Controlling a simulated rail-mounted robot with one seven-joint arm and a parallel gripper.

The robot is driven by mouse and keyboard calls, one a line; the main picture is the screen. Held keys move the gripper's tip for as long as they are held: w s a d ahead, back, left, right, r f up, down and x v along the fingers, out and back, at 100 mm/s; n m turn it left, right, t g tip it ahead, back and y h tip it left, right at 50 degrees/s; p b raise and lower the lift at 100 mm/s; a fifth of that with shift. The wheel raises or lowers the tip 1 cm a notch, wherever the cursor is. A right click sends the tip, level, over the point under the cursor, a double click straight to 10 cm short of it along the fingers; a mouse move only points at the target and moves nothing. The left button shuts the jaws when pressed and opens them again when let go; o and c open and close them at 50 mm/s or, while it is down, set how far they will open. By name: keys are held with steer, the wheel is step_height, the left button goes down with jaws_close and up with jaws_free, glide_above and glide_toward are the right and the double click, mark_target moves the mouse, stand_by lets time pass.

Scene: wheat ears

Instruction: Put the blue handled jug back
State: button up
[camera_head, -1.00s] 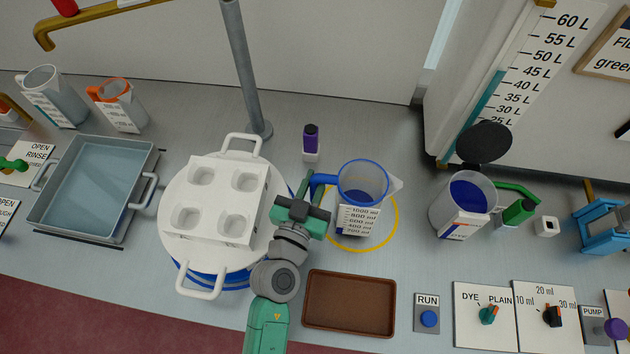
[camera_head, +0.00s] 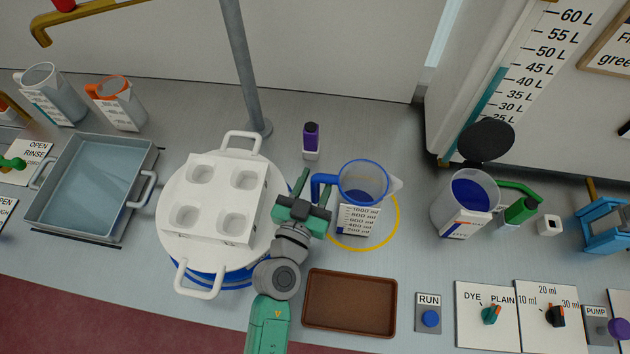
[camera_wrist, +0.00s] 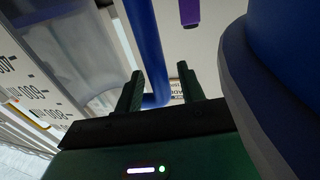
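The blue handled jug (camera_head: 361,205) is clear, with a blue rim, a blue handle and a white volume scale. It stands upright within the yellow ring (camera_head: 398,216) on the bench, with its handle toward the left. My gripper (camera_head: 317,180) is open at the handle, one finger on each side. In the wrist view, the blue handle (camera_wrist: 147,45) runs down between the two spread fingers (camera_wrist: 160,85), with a visible space to the right finger. Whether a finger touches the handle is unclear.
A green-handled jug (camera_head: 464,205) is to the right. A grey post (camera_head: 241,70) rises behind.

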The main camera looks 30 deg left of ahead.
steer(key=shift+r, duration=0.1)
steer(key=shift+s, duration=0.25)
steer(key=b+v, duration=0.2)
steer(key=v, duration=0.9)
steer(key=shift+s+b, duration=0.25)
steer(key=shift+b, duration=0.05)
steer(key=shift+d, duration=0.1)
steer(key=w+d+r+m+t+h, duration=0.2)
steer(key=w+d+r, duration=0.2)
steer(key=r, duration=0.5)
steer(key=w+d+r+m+t+h, duration=0.15)
steer(key=w+d+r, duration=0.3)
steer(key=r, duration=0.45)
steer(key=s+d+r+t, duration=0.1)
steer(key=d+r, duration=0.2)
steer(key=r, duration=0.6)
steer(key=s+d+r+t, duration=0.1)
steer(key=d+r, duration=0.2)
steer(key=r, duration=0.6)
steer(key=s+d+r+t, duration=0.1)
steer(key=d+r+t, duration=0.1)
steer(key=r, duration=0.8)
steer(key=shift+s+d+h, duration=0.35)
steer(key=shift+d+h, duration=0.1)
steer(key=shift+d, duration=0.25)
